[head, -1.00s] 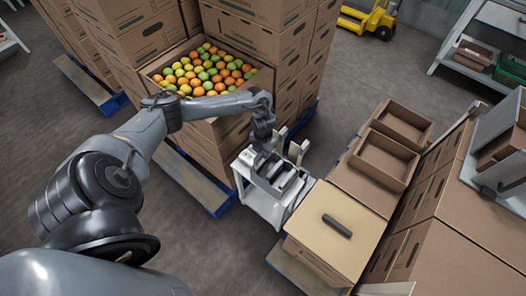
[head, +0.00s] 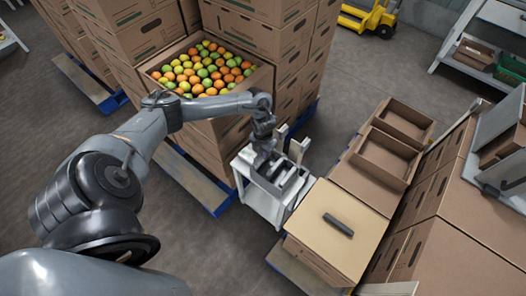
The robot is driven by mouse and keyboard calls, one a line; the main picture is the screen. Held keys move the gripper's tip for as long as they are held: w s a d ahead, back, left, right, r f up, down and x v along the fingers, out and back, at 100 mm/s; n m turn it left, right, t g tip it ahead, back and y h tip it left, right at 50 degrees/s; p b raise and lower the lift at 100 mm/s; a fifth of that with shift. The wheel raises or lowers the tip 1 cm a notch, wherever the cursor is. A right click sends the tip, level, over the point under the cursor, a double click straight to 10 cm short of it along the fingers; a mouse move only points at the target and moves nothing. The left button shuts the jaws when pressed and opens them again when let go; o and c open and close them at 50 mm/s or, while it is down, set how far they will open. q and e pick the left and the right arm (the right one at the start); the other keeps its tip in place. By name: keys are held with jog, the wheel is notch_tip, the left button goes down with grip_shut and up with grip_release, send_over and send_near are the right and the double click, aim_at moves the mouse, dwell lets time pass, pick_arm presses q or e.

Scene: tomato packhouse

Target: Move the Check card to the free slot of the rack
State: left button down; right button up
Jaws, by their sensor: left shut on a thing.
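The rack (head: 291,193) is a small grey holder with dark slots, on a white stand between the fruit pallet and the carton stack. Pale upright pieces (head: 300,149) rise at its back; I cannot tell whether they are cards. My left gripper (head: 262,158) points down at the rack's left back part, low over it. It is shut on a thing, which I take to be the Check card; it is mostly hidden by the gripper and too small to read. I cannot tell which slot is free. My right gripper is not in view.
An open carton of tomatoes (head: 262,82) tops the stack behind my left arm. A closed carton (head: 352,205) with a dark bar (head: 338,225) on top stands right of the rack. Open empty cartons (head: 386,158) lie beyond it.

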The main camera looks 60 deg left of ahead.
aim_at(263, 162)
pick_arm(q)
jog(key=shift+f, duration=0.4)
jog(key=shift+f+b, duration=0.2)
jog(key=shift+b, duration=0.2)
jog(key=shift+f+b, duration=0.6)
jog(key=shift+f, duration=0.15)
jog(key=shift+f, duration=0.15)
jog(key=shift+f+b, duration=0.6)
jog(key=c, duration=0.9)
grip_release()
jog(key=shift+r, duration=0.2)
